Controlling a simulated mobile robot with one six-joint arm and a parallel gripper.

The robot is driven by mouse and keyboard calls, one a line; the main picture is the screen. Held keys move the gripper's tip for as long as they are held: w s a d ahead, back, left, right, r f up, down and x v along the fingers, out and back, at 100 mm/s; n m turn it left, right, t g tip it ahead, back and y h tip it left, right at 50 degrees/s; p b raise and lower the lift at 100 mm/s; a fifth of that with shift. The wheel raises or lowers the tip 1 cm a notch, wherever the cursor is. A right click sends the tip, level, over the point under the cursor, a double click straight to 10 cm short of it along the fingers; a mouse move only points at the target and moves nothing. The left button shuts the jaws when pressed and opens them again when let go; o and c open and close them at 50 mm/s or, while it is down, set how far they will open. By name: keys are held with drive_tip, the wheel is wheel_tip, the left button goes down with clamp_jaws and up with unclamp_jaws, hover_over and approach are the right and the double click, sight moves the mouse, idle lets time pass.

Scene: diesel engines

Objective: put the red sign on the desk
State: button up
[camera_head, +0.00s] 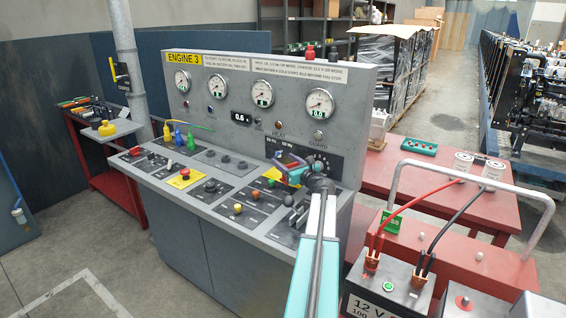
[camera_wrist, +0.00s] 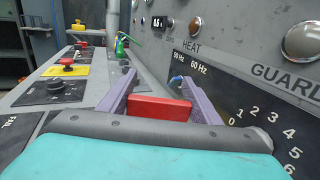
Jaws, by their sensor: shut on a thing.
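My gripper (camera_head: 290,168) is over the right part of the grey control console's sloping desk (camera_head: 215,178), close to its upright panel. In the wrist view, its two purple fingers (camera_wrist: 158,82) are shut on a flat red piece, the red sign (camera_wrist: 160,108). Only its plain red face shows there, and no lettering is visible. In the head view, a little red (camera_head: 291,158) shows between the fingers. The wrist hides part of the desk below, so I cannot tell whether the sign touches the surface.
The gauge panel (camera_head: 265,95) rises behind. A battery (camera_head: 390,290) with cables is at front right.

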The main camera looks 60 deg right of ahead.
drive_tip(key=w+d+p, duration=0.1)
drive_tip(key=w+d, duration=0.3)
drive_tip(key=d, duration=0.1)
drive_tip(key=shift+d+f+p, duration=0.15)
drive_tip(key=shift+f+p, duration=0.15)
drive_tip(key=shift+w, duration=0.1)
drive_tip(key=shift+f+p, duration=0.6)
drive_tip(key=shift+f, duration=1.15)
drive_tip(key=shift+f, duration=0.2)
drive_tip(key=o, duration=0.8)
drive_tip(key=shift+c, duration=0.2)
drive_tip(key=shift+r, duration=0.2)
